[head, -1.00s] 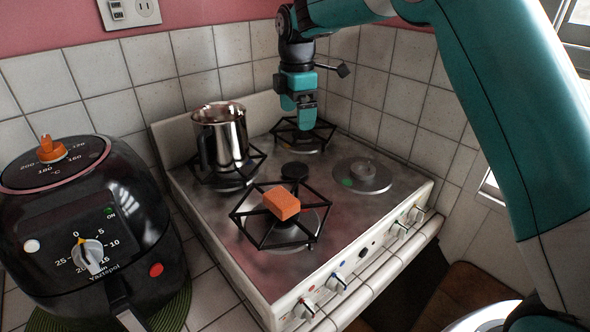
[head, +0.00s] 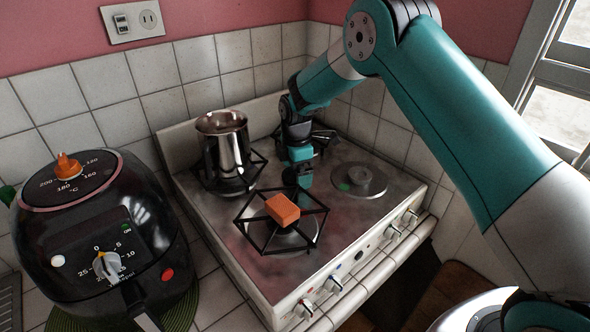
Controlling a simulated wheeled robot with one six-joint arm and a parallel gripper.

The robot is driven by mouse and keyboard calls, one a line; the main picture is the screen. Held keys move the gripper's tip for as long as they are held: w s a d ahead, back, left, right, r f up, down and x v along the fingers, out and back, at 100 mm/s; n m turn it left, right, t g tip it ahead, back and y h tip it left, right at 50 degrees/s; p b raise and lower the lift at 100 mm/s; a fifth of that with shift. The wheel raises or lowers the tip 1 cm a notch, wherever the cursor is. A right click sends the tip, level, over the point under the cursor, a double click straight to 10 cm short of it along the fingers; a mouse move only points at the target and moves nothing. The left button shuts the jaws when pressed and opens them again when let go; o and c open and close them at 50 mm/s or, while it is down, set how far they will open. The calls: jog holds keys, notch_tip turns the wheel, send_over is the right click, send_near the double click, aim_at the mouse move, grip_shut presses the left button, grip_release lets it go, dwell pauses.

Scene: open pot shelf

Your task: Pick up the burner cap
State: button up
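My gripper (head: 304,178) points down at the middle of the stove top (head: 262,277), just behind the front-left burner. It covers the spot where the dark round burner cap lay in the earlier frame, so I cannot make out the cap now. Whether the fingers are apart or closed on the cap is hidden. The front-right burner (head: 359,181) has no grate over it and shows a bare grey disc with a small green spot beside its centre.
An orange block (head: 282,209) rests on the front-left grate (head: 309,231), close to my gripper. A metal pot (head: 224,146) stands on the back-left burner. A black air fryer (head: 95,240) is left of the stove. Tiled walls close off the back and right.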

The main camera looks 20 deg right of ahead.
jog(key=shift+f, duration=0.15)
jog(key=c, duration=0.9)
jog(key=shift+c, duration=0.2)
